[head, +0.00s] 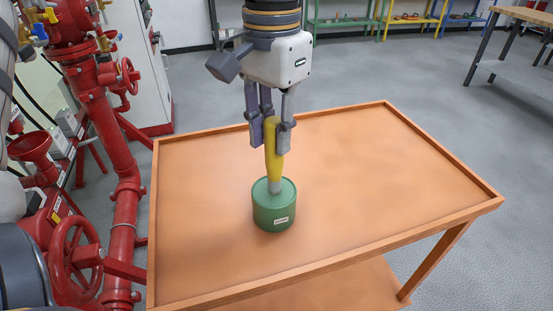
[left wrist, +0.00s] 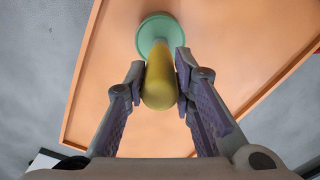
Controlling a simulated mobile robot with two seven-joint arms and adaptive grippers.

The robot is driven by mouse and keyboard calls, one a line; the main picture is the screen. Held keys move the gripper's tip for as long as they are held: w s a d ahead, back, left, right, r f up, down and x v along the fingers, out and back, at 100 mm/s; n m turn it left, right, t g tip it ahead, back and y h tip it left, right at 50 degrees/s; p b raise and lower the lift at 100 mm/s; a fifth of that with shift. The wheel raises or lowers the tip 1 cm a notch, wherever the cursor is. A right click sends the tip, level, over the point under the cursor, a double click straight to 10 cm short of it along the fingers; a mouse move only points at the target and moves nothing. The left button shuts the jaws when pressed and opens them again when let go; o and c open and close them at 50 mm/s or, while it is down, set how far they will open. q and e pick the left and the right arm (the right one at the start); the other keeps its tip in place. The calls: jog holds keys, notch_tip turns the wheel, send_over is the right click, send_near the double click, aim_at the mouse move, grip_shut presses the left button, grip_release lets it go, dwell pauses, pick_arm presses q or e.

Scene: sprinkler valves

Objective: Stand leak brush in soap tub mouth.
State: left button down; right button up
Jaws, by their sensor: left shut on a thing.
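The leak brush has a yellow handle (head: 273,150) and stands nearly upright, with a grey lower part at the top of the green soap tub (head: 274,212). Its lower end is hidden, so I cannot tell how deep it sits in the mouth. My left gripper (head: 270,138) points down from above and is shut on the brush's handle. In the left wrist view the yellow handle (left wrist: 160,82) lies between the fingers, with the green tub (left wrist: 157,30) beyond it. My right gripper is not in view.
The tub stands on an orange tray-topped cart (head: 400,180) with a raised rim. The rest of its top is clear. Red pipes and valves (head: 125,190) stand close on the left. A workbench (head: 520,60) and coloured shelves (head: 400,18) are farther back.

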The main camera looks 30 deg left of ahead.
aim_at(273, 150)
pick_arm(q)
jog(key=shift+f, duration=1.85)
jog(key=c, duration=1.4)
grip_release()
jog(key=shift+o, duration=0.2)
notch_tip(273, 150, up, 12)
jog(key=shift+r, duration=0.15)
